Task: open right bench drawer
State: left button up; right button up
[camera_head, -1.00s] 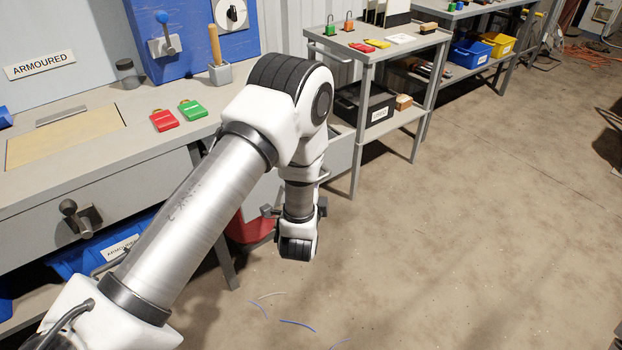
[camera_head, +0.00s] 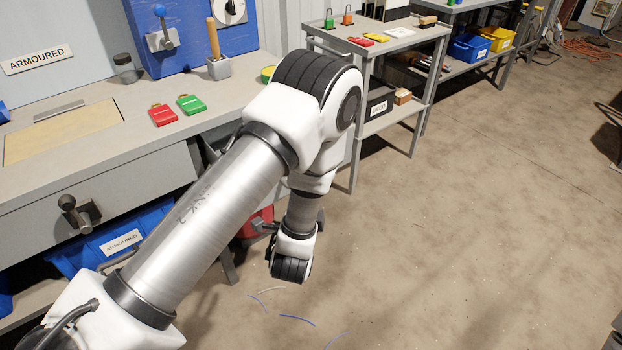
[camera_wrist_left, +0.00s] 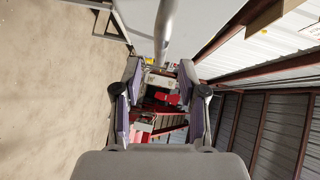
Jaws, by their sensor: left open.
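In the left wrist view my left gripper (camera_wrist_left: 160,88) is open, its two fingers spread and nothing held between the pads. A grey bar handle (camera_wrist_left: 167,28) runs from the top edge down to the gap between the fingertips, in front of a light grey panel (camera_wrist_left: 206,28) that looks like the drawer front. I cannot tell whether the bar lies between the tips or beyond them. In the head view my left arm covers most of the right drawer front, and its fingers are hidden behind the wrist. My right gripper is not in view.
The bench (camera_head: 60,165) has a left drawer with a dark knob (camera_head: 78,214) and a blue bin (camera_head: 115,245) below. Red (camera_head: 162,115) and green (camera_head: 191,104) tags lie on top. A grey shelf stand (camera_head: 410,42) is at right. The floor in front is clear except for wire scraps.

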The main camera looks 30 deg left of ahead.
pick_arm(q)
jog(key=v, duration=0.5)
jog(key=shift+s+d, duration=0.1)
jog(key=shift+s, duration=0.25)
jog(key=s+f+n+g+h, duration=0.5)
jog(key=s+f+n+g, duration=0.45)
jog(key=s+f, duration=0.9)
jog(key=s+d+f+n+g+h, duration=0.1)
jog(key=s+d+f+n+g, duration=0.15)
jog(key=s+g, duration=0.3)
notch_tip(320, 180, up, 15)
jog(key=p, duration=1.5)
jog(key=shift+d, duration=0.3)
